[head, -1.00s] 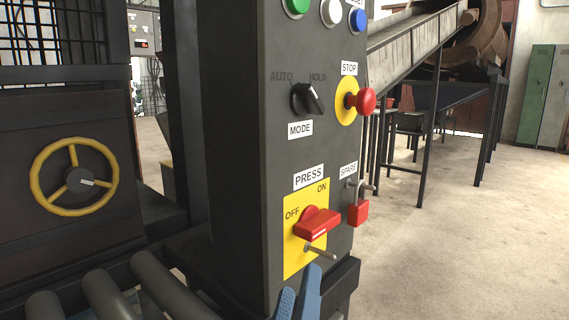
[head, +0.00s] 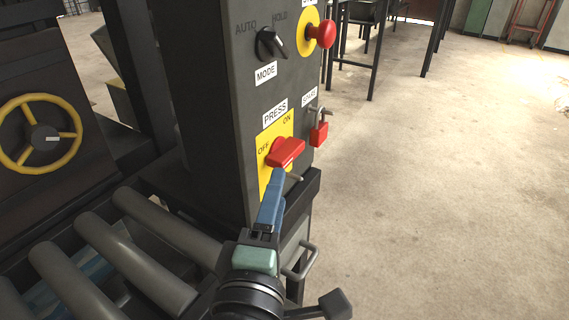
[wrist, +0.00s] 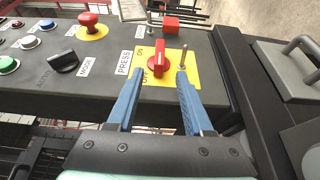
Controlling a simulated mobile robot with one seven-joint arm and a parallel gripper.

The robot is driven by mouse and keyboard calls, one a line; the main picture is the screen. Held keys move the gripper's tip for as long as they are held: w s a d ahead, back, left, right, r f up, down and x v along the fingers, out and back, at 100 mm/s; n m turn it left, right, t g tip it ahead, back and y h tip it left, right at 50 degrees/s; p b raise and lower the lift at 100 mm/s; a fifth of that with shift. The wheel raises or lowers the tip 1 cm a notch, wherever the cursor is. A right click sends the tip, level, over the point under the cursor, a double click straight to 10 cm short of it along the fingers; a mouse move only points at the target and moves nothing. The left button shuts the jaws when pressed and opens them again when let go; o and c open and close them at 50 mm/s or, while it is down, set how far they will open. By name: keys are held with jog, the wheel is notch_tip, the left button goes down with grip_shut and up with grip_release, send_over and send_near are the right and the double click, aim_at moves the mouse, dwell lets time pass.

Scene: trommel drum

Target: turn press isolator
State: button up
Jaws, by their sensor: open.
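The press isolator is a red rotary handle (head: 287,152) on a yellow plate (head: 264,184) marked OFF at left and ON at top. Its bar lies roughly level across the panel. It also shows in the wrist view (wrist: 160,58). My gripper (head: 278,173) has blue fingers pointing at the handle from below and in front. In the wrist view my fingertips (wrist: 159,73) are apart, one on each side of the handle, with gaps showing. Contact cannot be told. A metal pin (wrist: 184,58) on the plate stands near the right fingertip.
A red padlock (head: 319,133) hangs at the SPARE label. The black mode knob (head: 270,43) and red stop button (head: 321,33) sit above. Grey rollers (head: 134,263) lie at left, with a yellow handwheel (head: 40,134) beyond. Open floor (head: 440,180) is at right.

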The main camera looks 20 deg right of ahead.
aim_at(285, 158)
jog(key=b+x, duration=0.1)
jog(key=x, duration=0.7)
grip_shut()
